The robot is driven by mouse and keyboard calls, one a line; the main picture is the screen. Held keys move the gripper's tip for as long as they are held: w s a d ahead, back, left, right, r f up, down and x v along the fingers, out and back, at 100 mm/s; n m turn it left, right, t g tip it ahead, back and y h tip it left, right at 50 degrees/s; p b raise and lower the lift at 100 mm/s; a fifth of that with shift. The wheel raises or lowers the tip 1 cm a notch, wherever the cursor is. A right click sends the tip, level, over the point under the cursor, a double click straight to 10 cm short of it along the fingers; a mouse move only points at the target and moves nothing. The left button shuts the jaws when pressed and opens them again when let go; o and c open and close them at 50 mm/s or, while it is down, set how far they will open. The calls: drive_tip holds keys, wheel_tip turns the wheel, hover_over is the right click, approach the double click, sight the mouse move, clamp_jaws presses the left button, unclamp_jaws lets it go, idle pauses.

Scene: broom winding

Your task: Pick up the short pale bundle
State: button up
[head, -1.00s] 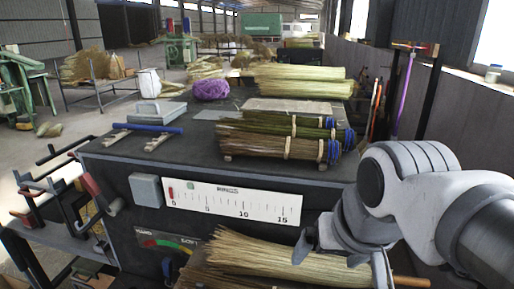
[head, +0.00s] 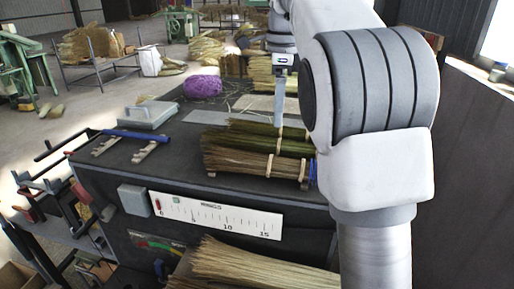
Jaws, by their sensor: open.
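Tied bundles lie side by side on the dark bench top (head: 180,165). The front one is a brownish bundle (head: 238,161) with pale bands. A greener bundle (head: 258,144) and another green bundle (head: 265,128) lie behind it. A loose pale bundle (head: 260,74) lies farther back, partly hidden by my arm. A loose pale bundle (head: 255,265) lies below the bench front. I cannot tell for certain which is the short pale one. My gripper (head: 279,122) is open, pointing down over the bench at the right ends of the tied bundles, seen edge-on. It holds nothing visible.
A purple twine ball (head: 202,87), a grey plate-like tool (head: 150,114) and a blue-handled tool (head: 142,135) sit at the left and back of the bench. A white ruler (head: 215,215) is on the bench front. My arm hides the bench's right side.

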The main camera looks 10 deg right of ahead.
drive_tip(key=shift+m+g, duration=0.3)
drive_tip(key=shift+m, duration=0.5)
drive_tip(key=shift+w+a+f, duration=0.1)
drive_tip(key=shift+w+f, duration=0.25)
drive_tip(key=shift+f, duration=2.5)
drive_tip(key=shift+w+a+f, duration=0.15)
drive_tip(key=shift+w+f, duration=0.15)
drive_tip(key=shift+f, duration=2.55)
drive_tip(key=shift+w+a+f, duration=0.1)
drive_tip(key=shift+w+f, duration=0.25)
drive_tip(key=shift+f, duration=2.5)
drive_tip(key=c, duration=1.5)
drive_tip(key=shift+r, duration=0.1)
drive_tip(key=shift+r+b, duration=0.3)
drive_tip(key=shift+r, duration=0.15)
wheel_tip(320, 180, up, 3)
drive_tip(key=shift+f, duration=0.1)
drive_tip(key=s+a+r, duration=0.1)
drive_tip(key=s+r, duration=0.1)
drive_tip(key=s, duration=0.1)
drive_tip(key=s+a+r+b, duration=0.1)
drive_tip(key=s+a+r, duration=0.1)
drive_tip(key=s, duration=0.2)
drive_tip(key=s+a+r+b, duration=0.1)
drive_tip(key=s+r, duration=0.2)
drive_tip(key=s, duration=0.1)
drive_tip(key=shift+a+r, duration=0.1)
drive_tip(key=shift+a, duration=0.1)
